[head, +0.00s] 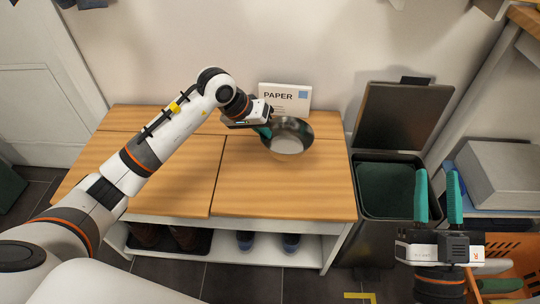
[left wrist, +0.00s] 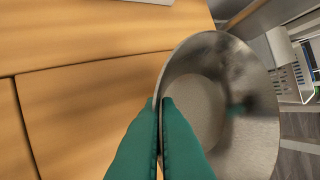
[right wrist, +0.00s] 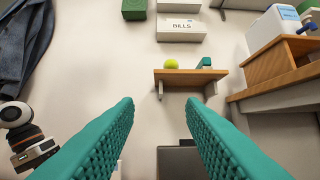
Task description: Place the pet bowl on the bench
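The pet bowl (head: 287,139) is a round, shiny metal bowl over the right part of the wooden bench (head: 280,191). It looks tilted in the head view, and I cannot tell whether it touches the bench top. My left gripper (head: 264,130) is shut on the bowl's left rim. In the left wrist view the teal fingers (left wrist: 161,105) pinch the rim of the bowl (left wrist: 258,130), with the bench top (left wrist: 85,115) beside it. My right gripper (head: 438,176) is open and empty in front of the bin, its fingers pointing up; they also show apart in the right wrist view (right wrist: 160,112).
A white box marked PAPER (head: 285,97) stands at the back of the bench behind the bowl. An open dark bin (head: 385,190) with a raised lid is right of the bench. Shoes (head: 290,241) sit on the lower shelf. The bench's left and front areas are clear.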

